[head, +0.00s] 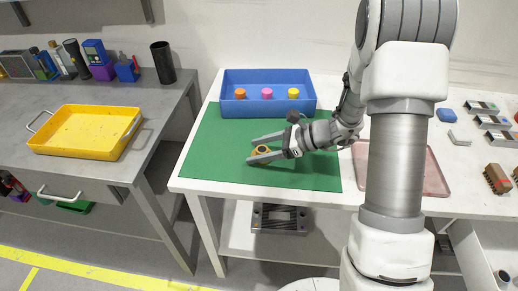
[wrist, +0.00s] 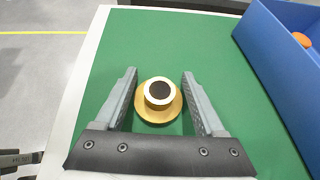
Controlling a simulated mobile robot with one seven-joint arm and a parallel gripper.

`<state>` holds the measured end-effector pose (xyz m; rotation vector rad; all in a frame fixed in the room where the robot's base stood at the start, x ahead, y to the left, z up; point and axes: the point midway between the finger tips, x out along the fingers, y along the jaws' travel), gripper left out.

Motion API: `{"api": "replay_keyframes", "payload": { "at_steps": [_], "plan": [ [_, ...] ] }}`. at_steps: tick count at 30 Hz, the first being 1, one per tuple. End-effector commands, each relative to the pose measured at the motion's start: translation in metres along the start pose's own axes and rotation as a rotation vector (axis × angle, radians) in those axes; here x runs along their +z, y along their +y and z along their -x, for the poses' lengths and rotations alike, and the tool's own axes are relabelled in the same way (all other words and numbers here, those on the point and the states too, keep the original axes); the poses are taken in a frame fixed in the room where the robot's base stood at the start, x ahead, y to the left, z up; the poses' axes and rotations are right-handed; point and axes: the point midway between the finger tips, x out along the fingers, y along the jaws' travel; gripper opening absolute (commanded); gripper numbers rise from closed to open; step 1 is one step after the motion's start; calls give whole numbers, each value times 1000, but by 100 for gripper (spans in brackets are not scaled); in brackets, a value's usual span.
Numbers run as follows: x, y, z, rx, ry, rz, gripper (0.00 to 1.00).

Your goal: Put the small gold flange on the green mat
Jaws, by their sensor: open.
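The small gold flange (wrist: 159,113) rests on the green mat (wrist: 185,40), a round gold disc with a raised hub and dark bore. It also shows in the head view (head: 261,151), partly hidden by the fingers. My gripper (wrist: 158,85) is open, with one finger on each side of the flange and a visible gap to each. In the head view my gripper (head: 259,149) reaches in from the right, low over the mat (head: 212,160).
A blue bin (head: 268,108) with orange, pink and yellow pieces stands at the mat's back edge. A pinkish tray (head: 433,178) lies to the right, behind my arm. A yellow tray (head: 85,151) sits on the grey bench at left. The mat's left part is clear.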

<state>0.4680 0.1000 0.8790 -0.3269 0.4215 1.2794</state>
Motion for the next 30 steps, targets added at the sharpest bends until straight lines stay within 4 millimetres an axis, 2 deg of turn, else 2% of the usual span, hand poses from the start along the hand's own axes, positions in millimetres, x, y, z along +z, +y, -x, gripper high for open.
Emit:
{"api": "replay_keyframes", "payload": {
  "at_steps": [5,12,18,25,30],
  "plan": [
    [4,-1,15,-4,-1,0,72],
    [4,-1,68,-6,0,-1,72],
    [4,-1,104,-3,0,0,72],
    [6,2,121,5,7,17,72],
    [32,26,125,68,77,176,72]
  ]
}}
